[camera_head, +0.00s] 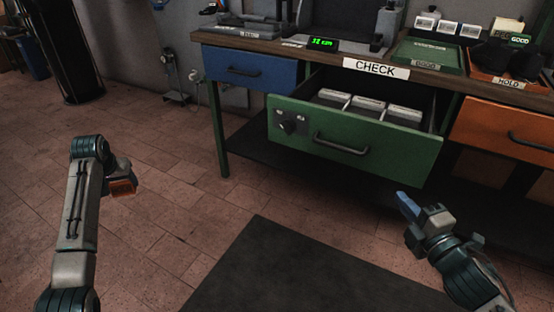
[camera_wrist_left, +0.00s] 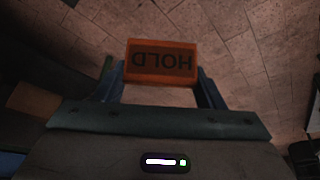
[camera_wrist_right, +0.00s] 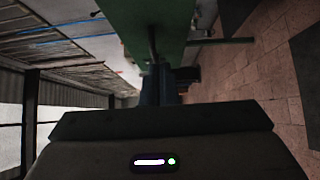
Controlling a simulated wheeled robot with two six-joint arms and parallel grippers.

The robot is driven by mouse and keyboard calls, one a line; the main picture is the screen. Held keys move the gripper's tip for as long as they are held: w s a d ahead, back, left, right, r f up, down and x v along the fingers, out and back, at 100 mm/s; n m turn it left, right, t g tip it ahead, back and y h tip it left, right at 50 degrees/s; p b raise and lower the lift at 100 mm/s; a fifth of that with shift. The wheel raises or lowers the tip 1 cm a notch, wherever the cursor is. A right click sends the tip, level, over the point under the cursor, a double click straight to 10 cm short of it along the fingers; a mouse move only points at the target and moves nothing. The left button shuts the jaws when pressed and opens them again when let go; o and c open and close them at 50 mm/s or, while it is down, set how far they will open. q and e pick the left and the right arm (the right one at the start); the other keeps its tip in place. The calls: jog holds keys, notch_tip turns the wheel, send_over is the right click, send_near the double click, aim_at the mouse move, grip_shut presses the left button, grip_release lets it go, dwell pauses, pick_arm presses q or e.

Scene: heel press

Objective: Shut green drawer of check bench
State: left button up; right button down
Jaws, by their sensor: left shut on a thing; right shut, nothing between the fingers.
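The green drawer (camera_head: 355,142) of the check bench (camera_head: 376,68) is pulled out, with white-topped boxes (camera_head: 368,104) inside. It has a dark bar handle (camera_head: 341,144) and a dark knob at its left. My right gripper (camera_head: 405,203) is shut and empty, below and in front of the drawer's right part, apart from it in the head view. The green front also shows in the right wrist view (camera_wrist_right: 158,20), ahead of the shut fingers (camera_wrist_right: 160,88). My left gripper (camera_head: 122,186) is shut on an orange block marked HOLD (camera_wrist_left: 160,62), over the floor at the left.
A blue drawer (camera_head: 248,70) at left and an orange drawer (camera_head: 510,130) at right look shut. The bench top carries a green tray (camera_head: 428,55), an orange HOLD tray (camera_head: 508,85) and a lit display (camera_head: 322,42). A dark mat (camera_head: 290,270) lies on open floor in front.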

pick_arm(q)
jog(key=shift+f, duration=0.1)
notch_tip(320, 180, down, 2)
jog(key=shift+f+b, duration=0.1)
jog(key=shift+b, duration=1.05)
jog(key=shift+f+b, duration=0.3)
pick_arm(e)
jog(key=w, duration=1.2)
jog(key=shift+w+a, duration=0.1)
jog(key=shift+a, duration=0.05)
jog(key=shift+w+d, duration=0.25)
jog(key=shift+w, duration=0.2)
jog(key=shift+d, duration=0.1)
